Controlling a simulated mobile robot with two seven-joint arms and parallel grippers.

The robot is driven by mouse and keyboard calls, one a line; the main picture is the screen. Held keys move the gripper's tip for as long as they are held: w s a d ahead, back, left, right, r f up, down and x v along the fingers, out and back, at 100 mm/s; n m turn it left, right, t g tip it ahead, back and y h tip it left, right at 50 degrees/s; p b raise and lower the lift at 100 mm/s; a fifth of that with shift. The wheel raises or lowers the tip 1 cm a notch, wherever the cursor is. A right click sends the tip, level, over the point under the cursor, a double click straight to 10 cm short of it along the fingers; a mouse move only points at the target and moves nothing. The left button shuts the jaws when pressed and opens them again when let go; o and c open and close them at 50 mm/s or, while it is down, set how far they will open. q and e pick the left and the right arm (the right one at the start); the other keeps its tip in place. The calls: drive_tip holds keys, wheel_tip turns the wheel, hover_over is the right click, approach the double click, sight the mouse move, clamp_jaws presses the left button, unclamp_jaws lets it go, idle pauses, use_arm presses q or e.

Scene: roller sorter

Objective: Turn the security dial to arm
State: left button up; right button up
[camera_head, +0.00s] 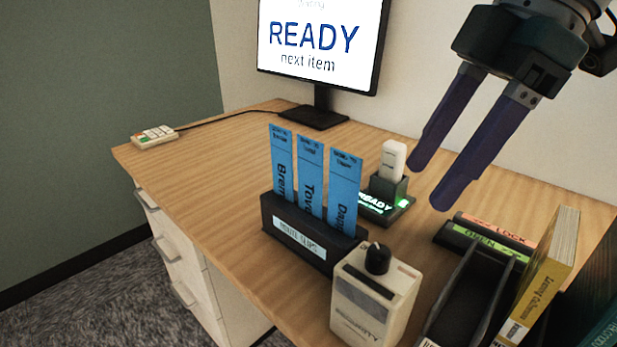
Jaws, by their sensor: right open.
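The security box (366,312) is a cream unit at the front edge of the desk, with lettering on its front that is partly readable. A black dial (377,258) sits on its top, with a dark strip beside it. Which way the dial points is too small to tell. My right gripper (431,186) hangs from the upper right, open and empty, its two dark purple fingers spread apart. It is above and behind the box, apart from the dial. My left gripper is not in view.
A black holder (296,250) with blue slips stands left of the box. A lit dock (384,209) with a white device stands behind it. A dark rack (465,290) and yellow book (543,270) are at right. A monitor (318,45) and keypad (154,136) stand farther back. The left desk is clear.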

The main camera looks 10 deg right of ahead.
sight(380, 250)
drive_tip(key=x, duration=0.4)
drive_tip(key=b+x, duration=0.1)
drive_tip(key=x, duration=0.3)
drive_tip(key=shift+s+f, duration=0.15)
drive_tip(key=shift+f, duration=0.25)
drive_tip(key=shift+a+f, duration=0.25)
drive_tip(key=shift+f, duration=0.3)
clamp_jaws()
